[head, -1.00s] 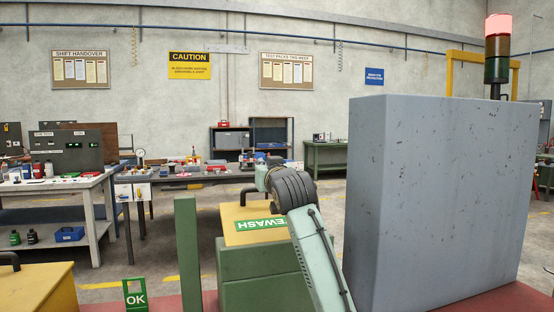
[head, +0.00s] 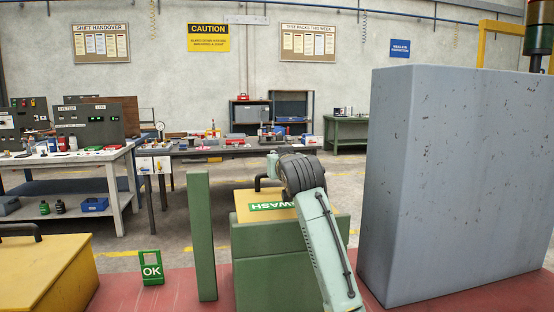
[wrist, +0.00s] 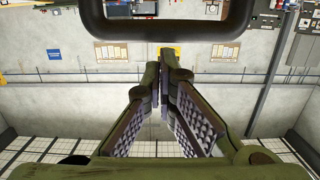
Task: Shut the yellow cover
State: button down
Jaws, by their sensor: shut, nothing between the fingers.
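I cannot tell whether a gap is left under the cover. My arm reaches over it from the front right and hides its right part and part of the label. My gripper's fingers are hidden there. In the wrist view my gripper (wrist: 163,62) is shut and empty, its fingertips together. A dark handle-like bar (wrist: 165,28) crosses beyond them; contact is unclear.
A large grey block (head: 460,180) stands close to the right of my arm. A green post (head: 202,235) stands left of the box. A yellow box (head: 45,270) with a black handle and a green OK sign (head: 151,268) are further left. Red surface shows between them.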

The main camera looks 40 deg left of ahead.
jog(key=v, duration=1.2)
jog(key=shift+d, duration=0.1)
